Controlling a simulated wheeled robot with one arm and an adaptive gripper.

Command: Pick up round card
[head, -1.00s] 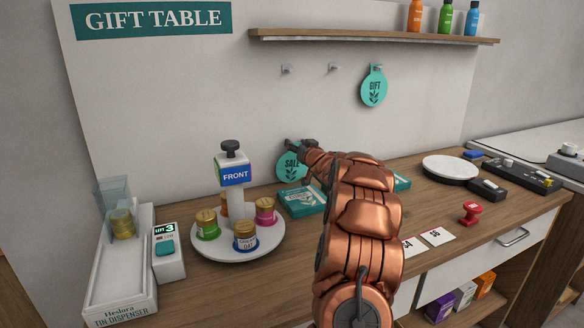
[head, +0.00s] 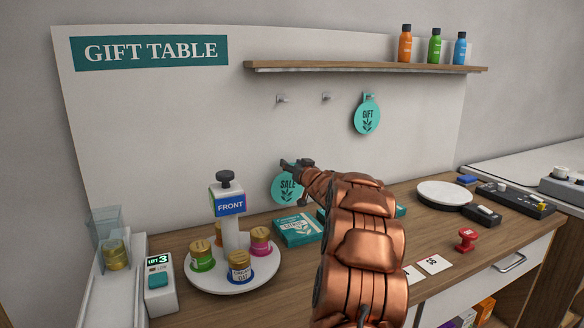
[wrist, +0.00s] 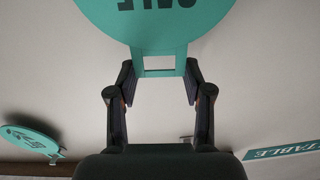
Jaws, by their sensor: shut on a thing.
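The teal round card marked SALE (head: 287,187) hangs from my gripper (head: 297,164), in front of the white back panel. In the wrist view the card (wrist: 155,22) fills the top, its lettering upside down. The fingers of my gripper (wrist: 158,75) are shut on the card's narrow tab, which has a slot in it. Part of the card's right side is hidden by my gripper in the head view. A second teal round card marked GIFT (head: 367,115) hangs on a wall hook; it also shows in the wrist view (wrist: 32,142).
Two bare hooks (head: 282,99) are left of the GIFT card. Below the SALE card lie a teal box (head: 298,230) and a turntable with tins (head: 216,279). A shelf (head: 360,67) with bottles is above. A white round plate (head: 444,193) stands at right.

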